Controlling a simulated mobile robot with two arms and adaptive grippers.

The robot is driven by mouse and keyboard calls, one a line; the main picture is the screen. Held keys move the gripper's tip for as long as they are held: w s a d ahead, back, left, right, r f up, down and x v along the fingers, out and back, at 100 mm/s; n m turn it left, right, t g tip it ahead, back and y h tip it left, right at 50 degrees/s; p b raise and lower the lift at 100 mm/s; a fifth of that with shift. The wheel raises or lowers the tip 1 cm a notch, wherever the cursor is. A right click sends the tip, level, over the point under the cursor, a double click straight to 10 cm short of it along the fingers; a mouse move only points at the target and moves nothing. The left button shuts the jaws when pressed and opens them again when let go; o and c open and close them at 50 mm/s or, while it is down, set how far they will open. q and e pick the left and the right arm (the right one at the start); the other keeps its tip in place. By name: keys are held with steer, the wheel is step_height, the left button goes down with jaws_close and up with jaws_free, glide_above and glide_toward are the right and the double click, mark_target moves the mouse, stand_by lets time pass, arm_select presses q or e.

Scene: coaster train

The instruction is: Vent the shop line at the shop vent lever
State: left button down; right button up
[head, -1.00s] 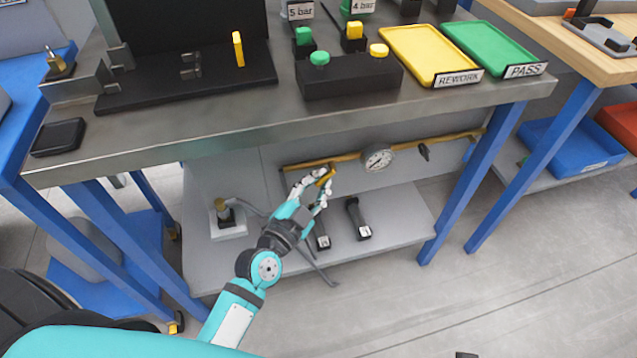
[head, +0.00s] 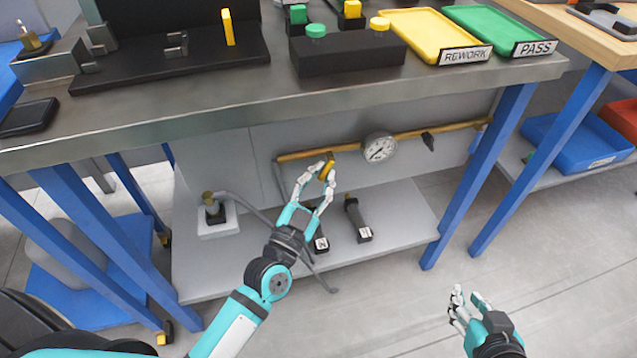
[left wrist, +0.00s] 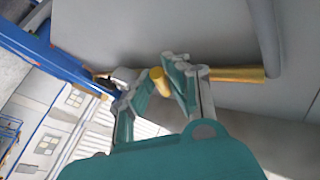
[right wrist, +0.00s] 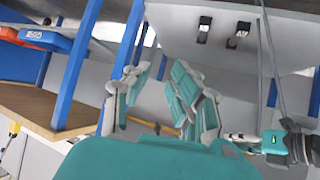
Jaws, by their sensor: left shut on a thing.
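The yellow handle (head: 327,171) of the vent lever sits by the left part of the brass pipe (head: 405,135) under the bench. My left gripper (head: 325,176) is shut on this handle, which slants upward to the right in the head view. In the left wrist view the yellow handle (left wrist: 160,80) shows between the fingers, with part of the brass pipe (left wrist: 235,74) behind. A round white gauge (head: 379,147) is on the pipe, its reading too small to tell. My right gripper (head: 470,302) is open and empty, out in front of the bench to the right.
Under the bench, a lower shelf (head: 400,215) holds two dark tools (head: 357,218) and a small brass-topped fitting (head: 213,207). Blue legs (head: 480,180) flank it. A black valve handle (head: 428,141) is right of the gauge. The floor at right is clear.

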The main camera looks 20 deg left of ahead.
steer(key=w+a+r+t+y+b, duration=0.1)
steer(key=w+a+r+t, duration=0.1)
steer(key=r+t, duration=0.3)
steer(key=w+a+r+t+y+b, duration=0.1)
steer(key=w+r+t+y+b, duration=0.15)
steer(key=r, duration=0.45)
arm_select(q)
steer(key=shift+w+d+f+n+t+y+b, duration=0.15)
steer(key=shift+d+n+t+y+b, duration=0.3)
steer(key=shift+n, duration=0.6)
steer(key=shift+w+d+f+n+t+y+b, duration=0.1)
steer(key=shift+w+d+n+t+y+b, duration=0.1)
steer(key=shift+n+t+y, duration=0.65)
steer(key=shift+w+d+f+n+t+y+b, duration=0.15)
steer(key=shift+d+n+t+y+b, duration=0.2)
steer(key=shift+n, duration=0.85)
arm_select(e)
steer(key=s+r+t+y, duration=0.2)
steer(key=s+r+t, duration=0.3)
steer(key=r+t, duration=0.3)
steer(key=shift+s+r+n, duration=0.15)
steer(key=shift+r+n, duration=0.15)
steer(key=shift+r, duration=1)
arm_select(q)
steer(key=shift+a, duration=0.1)
arm_select(e)
steer(key=shift+a, duration=0.1)
arm_select(q)
steer(key=c, duration=1.6)
jaws_free()
